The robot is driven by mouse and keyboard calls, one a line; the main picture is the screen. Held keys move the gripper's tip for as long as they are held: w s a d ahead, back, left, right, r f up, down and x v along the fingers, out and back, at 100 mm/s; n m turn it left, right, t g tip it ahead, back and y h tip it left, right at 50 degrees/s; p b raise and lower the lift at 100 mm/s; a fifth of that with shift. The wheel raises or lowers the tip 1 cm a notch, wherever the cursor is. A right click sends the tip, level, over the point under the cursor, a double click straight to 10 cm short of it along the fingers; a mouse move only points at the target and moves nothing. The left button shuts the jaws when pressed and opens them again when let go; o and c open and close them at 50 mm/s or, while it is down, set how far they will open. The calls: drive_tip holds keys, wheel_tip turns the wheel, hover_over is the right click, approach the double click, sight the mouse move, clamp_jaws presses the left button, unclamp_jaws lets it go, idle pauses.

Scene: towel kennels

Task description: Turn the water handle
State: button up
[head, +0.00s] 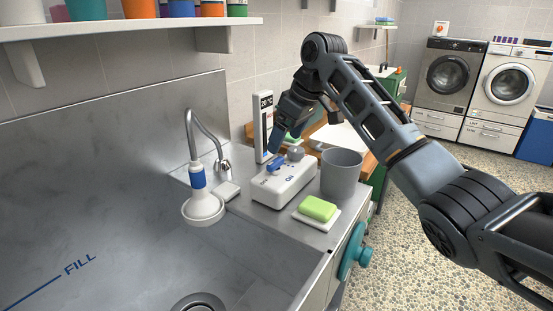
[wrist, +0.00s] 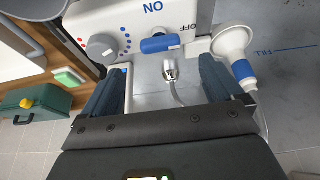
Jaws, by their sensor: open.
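The blue water handle (head: 275,164) sits on top of a white control box (head: 284,184) marked ON, on the steel ledge. In the head view my gripper (head: 277,140) is close above the box's far side and partly hides itself.
A display stand (head: 263,124) rises behind the box. A grey cup (head: 341,175) and green soap (head: 317,208) stand to its right. A shelf (head: 120,28) runs above the sink.

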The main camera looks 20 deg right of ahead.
sight(276, 160)
drive_tip(key=shift+x, duration=3.6)
drive_tip(key=c, duration=1)
